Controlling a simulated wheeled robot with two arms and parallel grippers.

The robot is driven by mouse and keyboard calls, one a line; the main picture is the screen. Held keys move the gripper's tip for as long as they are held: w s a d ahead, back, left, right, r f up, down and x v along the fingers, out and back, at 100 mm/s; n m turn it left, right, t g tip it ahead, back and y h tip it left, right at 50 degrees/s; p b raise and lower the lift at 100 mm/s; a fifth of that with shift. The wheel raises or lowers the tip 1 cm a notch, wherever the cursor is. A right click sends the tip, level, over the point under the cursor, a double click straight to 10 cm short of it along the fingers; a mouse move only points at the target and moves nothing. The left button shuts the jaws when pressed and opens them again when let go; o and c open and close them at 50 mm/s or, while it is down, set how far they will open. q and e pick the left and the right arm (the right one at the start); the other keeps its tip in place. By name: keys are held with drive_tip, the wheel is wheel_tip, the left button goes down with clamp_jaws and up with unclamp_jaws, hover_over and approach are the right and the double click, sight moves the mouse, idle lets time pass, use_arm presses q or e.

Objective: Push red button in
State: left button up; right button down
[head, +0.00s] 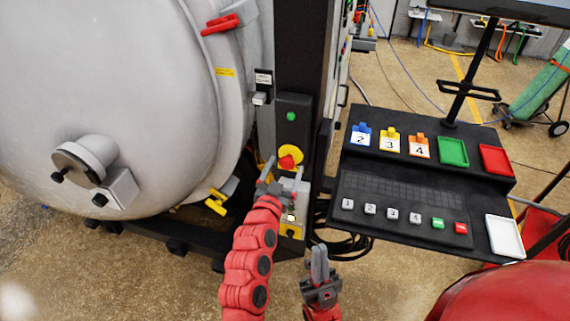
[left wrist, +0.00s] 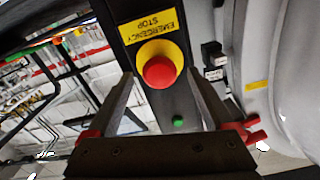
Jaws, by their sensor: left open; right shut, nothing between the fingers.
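The red button (head: 287,162) is a round emergency stop on a yellow base, on a black panel of the furnace post. In the left wrist view the red button (left wrist: 159,72) sits under a yellow label reading EMERGENCY STOP (left wrist: 148,25), shown upside down. My left gripper (head: 283,168) is open, its two fingers on either side of the button in the picture. In the left wrist view the left gripper (left wrist: 160,92) frames the button with nothing held; whether it touches cannot be told. My right gripper (head: 318,255) is shut and empty, low and right of the left arm.
A green button (head: 291,116) is above the red one. The large grey furnace door (head: 120,90) fills the left. A black console (head: 400,225) with numbered buttons and coloured trays stands at the right. Black cables (head: 345,243) lie on the floor between.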

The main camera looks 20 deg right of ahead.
use_arm(q)
drive_tip(key=shift+w+d+f, duration=0.15)
drive_tip(key=shift+w+d, duration=0.05)
drive_tip(key=shift+w, duration=0.1)
clamp_jaws()
idle(0.4)
